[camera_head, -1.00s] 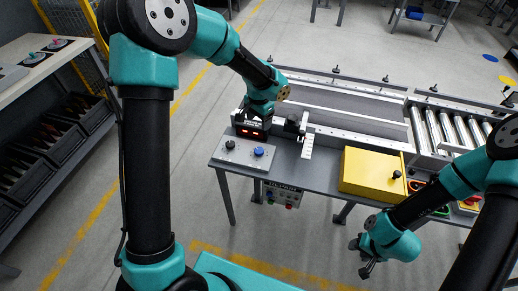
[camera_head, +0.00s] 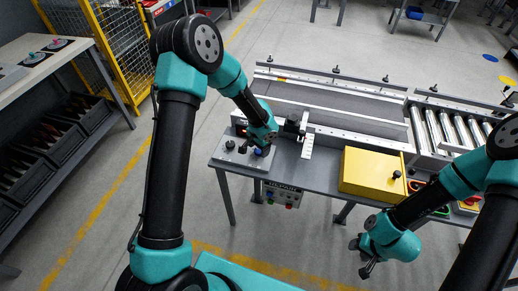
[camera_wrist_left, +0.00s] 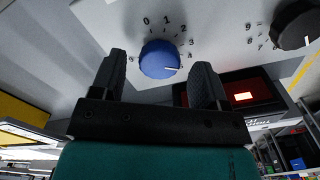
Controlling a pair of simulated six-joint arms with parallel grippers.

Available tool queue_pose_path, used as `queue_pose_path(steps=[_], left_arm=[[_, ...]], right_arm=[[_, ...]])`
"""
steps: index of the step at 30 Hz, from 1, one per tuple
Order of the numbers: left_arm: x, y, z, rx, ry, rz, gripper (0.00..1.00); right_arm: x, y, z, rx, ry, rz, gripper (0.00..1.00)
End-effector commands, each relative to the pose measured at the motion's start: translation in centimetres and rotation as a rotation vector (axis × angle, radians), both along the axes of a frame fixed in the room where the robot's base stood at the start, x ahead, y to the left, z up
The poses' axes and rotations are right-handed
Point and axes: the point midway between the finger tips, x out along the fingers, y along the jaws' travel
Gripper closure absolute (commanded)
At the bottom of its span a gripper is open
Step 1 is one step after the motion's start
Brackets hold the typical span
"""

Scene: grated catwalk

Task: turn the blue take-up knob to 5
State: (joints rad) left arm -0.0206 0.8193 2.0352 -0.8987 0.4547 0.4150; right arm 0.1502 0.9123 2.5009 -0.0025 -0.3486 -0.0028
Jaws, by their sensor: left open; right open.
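The blue take-up knob (camera_wrist_left: 158,62) sits on a light grey panel with printed numbers around it. Its white pointer line points right and slightly down, just below the 4; the exact reading is hard to tell. My left gripper (camera_wrist_left: 160,78) is open, with one finger on either side of the knob in the wrist view; I cannot tell whether they touch it. In the head view my left gripper (camera_head: 257,148) is over the blue knob (camera_head: 261,152), partly hiding it. My right gripper (camera_head: 364,258) is open and empty, low at the right, away from the panel.
A black knob (camera_wrist_left: 297,24) with its own numbers is beside the blue one, and it also shows in the head view (camera_head: 230,145). A red-lit display (camera_wrist_left: 243,97) stands close behind the panel. A yellow box (camera_head: 372,172) is on the bench to the right.

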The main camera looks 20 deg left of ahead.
Motion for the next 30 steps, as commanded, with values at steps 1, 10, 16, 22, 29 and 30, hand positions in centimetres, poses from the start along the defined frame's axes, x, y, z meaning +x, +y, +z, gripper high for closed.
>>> queue_pose_path(steps=[1, 10, 16, 22, 29, 30], left_arm=[[-0.04, 0.0, -0.43, 0.0, 0.001, -0.001, 0.32], [0.02, -0.05, -0.85, -0.002, -0.001, -0.001, 0.32], [0.01, -0.05, -0.84, 0.0, -0.001, -0.001, 0.44], [0.01, -0.04, -0.83, 0.0, -0.001, -0.001, 0.63], [0.01, -0.04, -0.83, 0.0, -0.001, -0.001, 0.81], [0.01, -0.04, -0.82, 0.0, -0.001, -0.002, 0.81]], right_arm=[[0.0, 0.0, 0.0, 0.0, 0.0, 0.0, 0.57], [0.0, 0.0, 0.0, 0.0, 0.0, 0.0, 0.57], [0.0, 0.0, 0.0, 0.0, 0.0, 0.0, 0.57], [0.0, 0.0, 0.0, 0.0, 0.0, 0.0, 0.57], [0.0, 0.0, 0.0, 0.0, 0.0, 0.0, 0.57], [0.0, 0.0, 0.0, 0.0, 0.0, 0.0, 0.57]])
